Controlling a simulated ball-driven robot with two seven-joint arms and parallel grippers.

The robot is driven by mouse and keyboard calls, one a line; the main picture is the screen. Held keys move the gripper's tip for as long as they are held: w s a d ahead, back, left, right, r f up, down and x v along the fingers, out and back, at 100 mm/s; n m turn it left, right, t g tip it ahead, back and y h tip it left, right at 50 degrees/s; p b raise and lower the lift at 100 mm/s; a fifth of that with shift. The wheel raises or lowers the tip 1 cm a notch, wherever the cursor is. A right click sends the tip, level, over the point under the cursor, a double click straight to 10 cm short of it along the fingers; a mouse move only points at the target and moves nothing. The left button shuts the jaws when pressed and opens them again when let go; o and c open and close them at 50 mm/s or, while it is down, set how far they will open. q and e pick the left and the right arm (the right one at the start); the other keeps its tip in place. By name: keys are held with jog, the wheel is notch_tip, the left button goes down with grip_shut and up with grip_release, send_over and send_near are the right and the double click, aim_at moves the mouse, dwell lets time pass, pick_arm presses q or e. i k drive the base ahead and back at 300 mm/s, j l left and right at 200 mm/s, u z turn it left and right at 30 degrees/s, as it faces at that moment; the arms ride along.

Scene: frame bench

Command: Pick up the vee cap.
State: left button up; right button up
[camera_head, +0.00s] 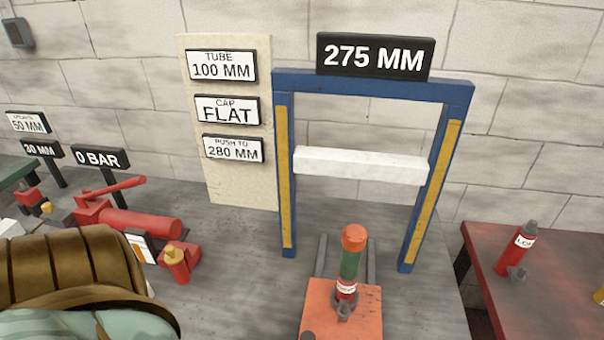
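I cannot pick out a vee cap for certain in the head view. A red and green upright cylinder (349,265) stands on an orange base plate (360,305) below the blue frame. A small red fitting with a yellowish top (174,262) stands on the bench at the left. Another small yellow piece (46,208) shows farther left, partly hidden. Neither of my grippers is in view.
A blue frame (283,190) with yellow strips holds a white crossbar (360,165) under a "275 MM" sign (375,57). A board (240,185) reads tube 100 mm, cap flat, push to 280 mm. A red pump (140,222) lies left. A red table (560,270) with a bottle-like cylinder (514,250) stands right.

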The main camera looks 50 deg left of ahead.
aim_at(354, 239)
jog(key=u, duration=1.05)
